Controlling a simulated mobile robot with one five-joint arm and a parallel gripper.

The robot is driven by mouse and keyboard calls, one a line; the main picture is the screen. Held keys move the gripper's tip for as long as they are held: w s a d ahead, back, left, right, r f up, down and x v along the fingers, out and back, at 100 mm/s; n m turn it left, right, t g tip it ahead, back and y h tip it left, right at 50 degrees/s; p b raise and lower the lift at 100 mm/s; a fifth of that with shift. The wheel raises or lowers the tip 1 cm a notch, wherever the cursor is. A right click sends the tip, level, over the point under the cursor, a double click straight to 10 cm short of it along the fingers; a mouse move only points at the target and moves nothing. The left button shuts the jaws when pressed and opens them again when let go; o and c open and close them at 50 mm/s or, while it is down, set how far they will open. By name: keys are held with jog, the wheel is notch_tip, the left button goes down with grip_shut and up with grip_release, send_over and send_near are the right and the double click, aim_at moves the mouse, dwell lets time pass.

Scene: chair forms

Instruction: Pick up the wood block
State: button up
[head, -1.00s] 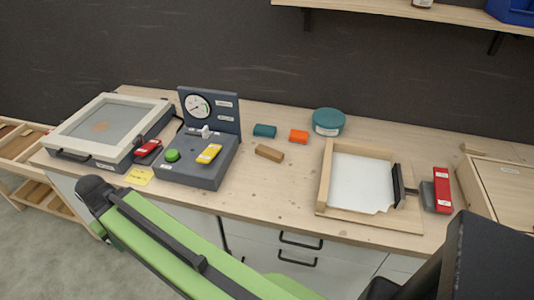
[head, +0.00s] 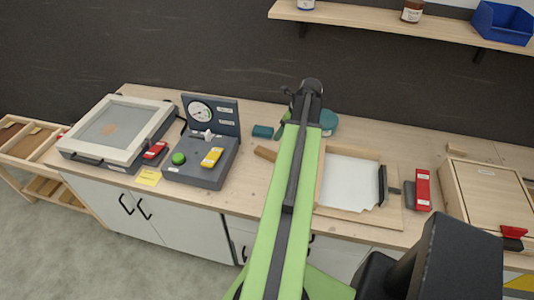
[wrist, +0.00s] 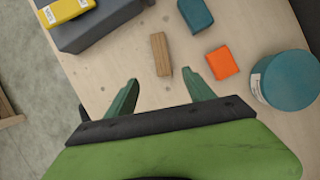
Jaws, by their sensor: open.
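The wood block (wrist: 161,55) is a small brown oblong lying on the workbench. In the wrist view it lies just beyond and between the fingertips, apart from them. In the head view only its left end (head: 265,154) shows beside my arm, which hides the rest. My gripper (wrist: 160,78) is open and empty, with two green fingers spread apart. In the head view my gripper (head: 301,95) is at the far end of the green arm, above the bench, and its fingers are partly hidden.
An orange block (wrist: 222,62) and a teal block (wrist: 196,14) lie right of the wood block. A round teal container (wrist: 290,80) stands farther right. A grey gauge box (head: 205,165) stands left. A wooden frame tray (head: 320,185) lies right of my arm.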

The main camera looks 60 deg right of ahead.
jog(key=b, duration=1.1)
send_over(268, 152)
jog(key=s, duration=0.3)
notch_tip(268, 152, down, 11)
jog(key=shift+a+f, duration=0.1)
jog(key=shift+a, duration=0.05)
jog(key=shift+w+f+b, duration=0.15)
jog(key=shift+w+b, duration=0.1)
jog(key=shift+b, duration=0.05)
jog(key=b+x, duration=0.4)
jog(key=x, duration=0.1)
jog(key=shift+w+f+b, duration=0.1)
jog(key=shift+f+b, duration=0.05)
jog(key=shift+b, duration=0.25)
jog(key=shift+r, duration=0.2)
grip_shut()
